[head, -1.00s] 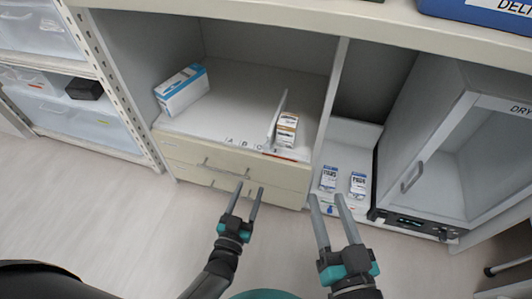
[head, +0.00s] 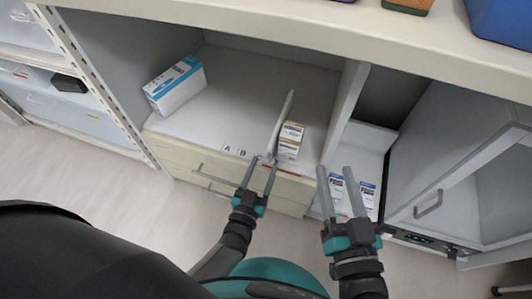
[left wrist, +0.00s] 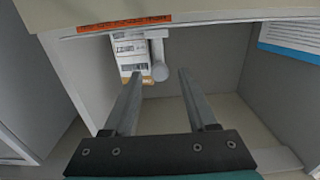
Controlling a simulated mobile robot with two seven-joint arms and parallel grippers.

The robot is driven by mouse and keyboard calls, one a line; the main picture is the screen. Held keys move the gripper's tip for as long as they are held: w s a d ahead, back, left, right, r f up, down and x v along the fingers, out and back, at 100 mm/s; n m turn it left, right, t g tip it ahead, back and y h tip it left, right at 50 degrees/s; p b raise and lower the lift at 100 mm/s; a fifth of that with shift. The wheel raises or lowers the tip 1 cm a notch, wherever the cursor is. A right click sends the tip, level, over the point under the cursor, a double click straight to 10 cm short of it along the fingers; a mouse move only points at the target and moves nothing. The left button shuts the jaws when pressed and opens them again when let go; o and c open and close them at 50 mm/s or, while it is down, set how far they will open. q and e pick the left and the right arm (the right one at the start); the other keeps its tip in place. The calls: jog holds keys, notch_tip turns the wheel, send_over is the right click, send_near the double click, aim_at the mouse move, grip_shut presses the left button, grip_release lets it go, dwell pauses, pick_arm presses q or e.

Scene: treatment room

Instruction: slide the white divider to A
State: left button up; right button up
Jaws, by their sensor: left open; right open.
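The white divider (head: 281,122) stands upright on the shelf floor, just left of a small stack of medicine boxes (head: 290,140). The letters A (head: 227,148) and B (head: 242,153) are on the shelf's front edge, left of the divider. My left gripper (head: 264,161) is open and empty at the shelf front, its tips close to the divider's near end. In the left wrist view the divider (left wrist: 158,62) shows beyond and between the open fingers, beside the boxes (left wrist: 129,50). Contact is not visible. My right gripper (head: 335,170) is open and empty before the right compartment.
A blue and white box (head: 175,86) stands at the shelf's left side. A vertical panel (head: 345,110) bounds the shelf at right. Two small boxes (head: 367,193) stand in the right compartment near my right gripper. Drawers (head: 190,163) lie below the shelf. The shelf middle is clear.

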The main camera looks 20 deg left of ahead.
pick_arm(q)
jog(key=shift+w, duration=0.3)
grip_shut()
dwell(0.3)
dwell(1.0)
